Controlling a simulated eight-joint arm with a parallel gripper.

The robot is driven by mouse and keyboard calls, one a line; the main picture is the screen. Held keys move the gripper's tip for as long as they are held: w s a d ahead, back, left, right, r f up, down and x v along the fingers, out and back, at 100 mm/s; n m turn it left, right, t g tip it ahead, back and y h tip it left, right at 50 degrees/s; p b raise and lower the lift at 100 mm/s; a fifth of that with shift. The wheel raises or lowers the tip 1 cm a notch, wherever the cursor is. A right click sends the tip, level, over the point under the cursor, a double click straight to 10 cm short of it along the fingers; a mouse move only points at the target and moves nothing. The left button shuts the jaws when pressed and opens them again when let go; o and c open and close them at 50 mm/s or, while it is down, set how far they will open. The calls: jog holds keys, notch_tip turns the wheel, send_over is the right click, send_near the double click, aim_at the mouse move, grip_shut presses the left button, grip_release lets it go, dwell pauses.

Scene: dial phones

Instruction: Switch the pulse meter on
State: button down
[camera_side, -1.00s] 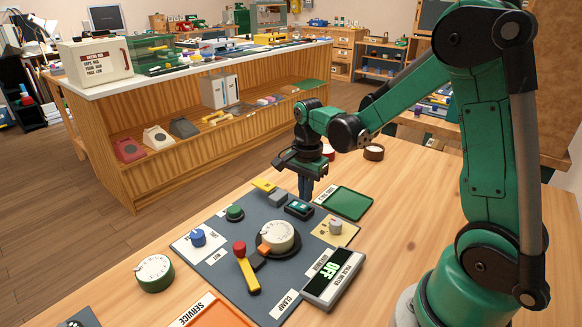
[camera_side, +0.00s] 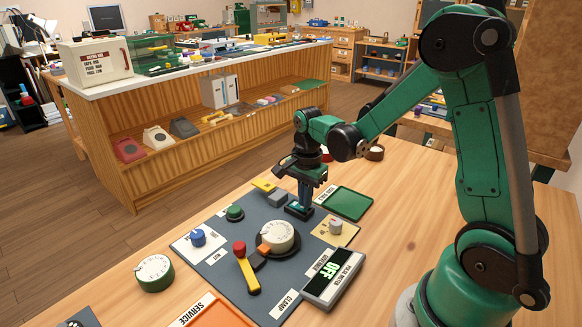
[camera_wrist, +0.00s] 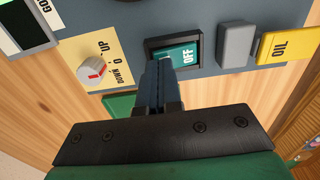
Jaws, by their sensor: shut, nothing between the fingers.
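The pulse meter (camera_side: 333,277) is a box with a dark display reading OFF, at the front right of the grey panel in the side view. A teal rocker switch (camera_wrist: 178,56) in a black frame, marked OFF, sits at the panel's edge in the wrist view. My gripper (camera_wrist: 160,66) is shut and empty, with its fingertips at the left part of the rocker. In the side view my gripper (camera_side: 303,207) points down at the switch and partly hides it. I cannot tell whether the tips press on it.
Around the switch are a grey block (camera_wrist: 237,45), a yellow OIL tag (camera_wrist: 282,46), a white knob (camera_wrist: 92,68) on a cream plate and a green tray (camera_side: 343,203). A red-topped lever (camera_side: 246,268) and a dial (camera_side: 277,237) stand nearer the front.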

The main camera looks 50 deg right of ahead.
jog(key=shift+f, duration=0.4)
jog(key=shift+r, duration=3.55)
jog(key=shift+s+a+r+n, duration=0.1)
jog(key=shift+a+r+n, duration=0.2)
jog(key=shift+n, duration=0.1)
jog(key=s+a+r+n+t, duration=0.2)
jog(key=a+n+t, duration=0.1)
jog(key=n, duration=0.5)
jog(key=s+a+r+n+t, duration=0.1)
jog(key=a+n+t, duration=0.3)
jog(key=n, duration=0.5)
jog(key=shift+s+a+r, duration=0.35)
jog(key=shift+s+a, duration=0.55)
jog(key=shift+a, duration=0.05)
